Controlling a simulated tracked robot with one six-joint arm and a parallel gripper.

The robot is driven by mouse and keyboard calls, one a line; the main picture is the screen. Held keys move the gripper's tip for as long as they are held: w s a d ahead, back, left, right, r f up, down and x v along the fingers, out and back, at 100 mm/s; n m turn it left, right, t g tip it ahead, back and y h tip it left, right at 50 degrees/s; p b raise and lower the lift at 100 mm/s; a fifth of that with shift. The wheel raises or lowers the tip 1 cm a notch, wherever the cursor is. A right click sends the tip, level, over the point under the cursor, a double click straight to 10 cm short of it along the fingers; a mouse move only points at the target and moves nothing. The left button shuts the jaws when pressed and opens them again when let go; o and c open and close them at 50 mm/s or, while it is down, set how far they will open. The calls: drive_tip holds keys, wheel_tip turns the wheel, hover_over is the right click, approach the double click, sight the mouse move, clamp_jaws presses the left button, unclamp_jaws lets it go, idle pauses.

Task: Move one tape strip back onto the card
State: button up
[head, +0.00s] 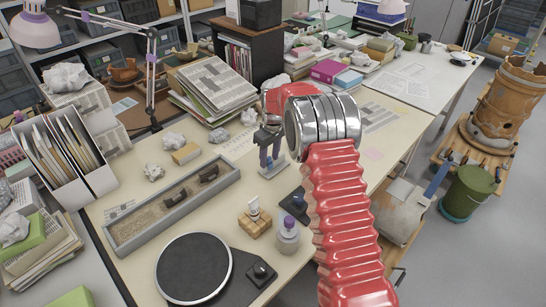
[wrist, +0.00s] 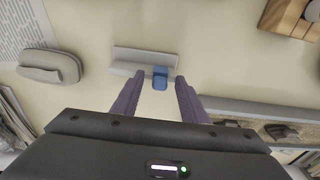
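In the wrist view a small blue tape strip (wrist: 160,77) is at the front edge of a pale, narrow card (wrist: 133,56), towards its right end. I cannot tell whether it is stuck to the card or only in front of it. My gripper (wrist: 158,77) has its two purple fingers apart, one on each side of the strip, with a gap visible on both sides. In the head view my gripper (head: 270,160) points down at the table, beyond my red arm. The pale card (head: 276,168) shows in part at the fingertips there.
A grey sand tray (head: 170,207) with dark sherds lies left of my gripper in the head view. A round turntable (head: 193,268), tan blocks (head: 255,222) and a purple-capped bottle (head: 288,236) stand nearer. A paper stack (head: 215,90) is behind.

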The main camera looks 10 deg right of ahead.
wheel_tip(320, 180, up, 14)
drive_tip(key=s, duration=0.1)
drive_tip(key=shift+d+f, duration=0.15)
drive_tip(key=shift+d, duration=0.25)
drive_tip(key=shift+m, duration=0.3)
idle(0.7)
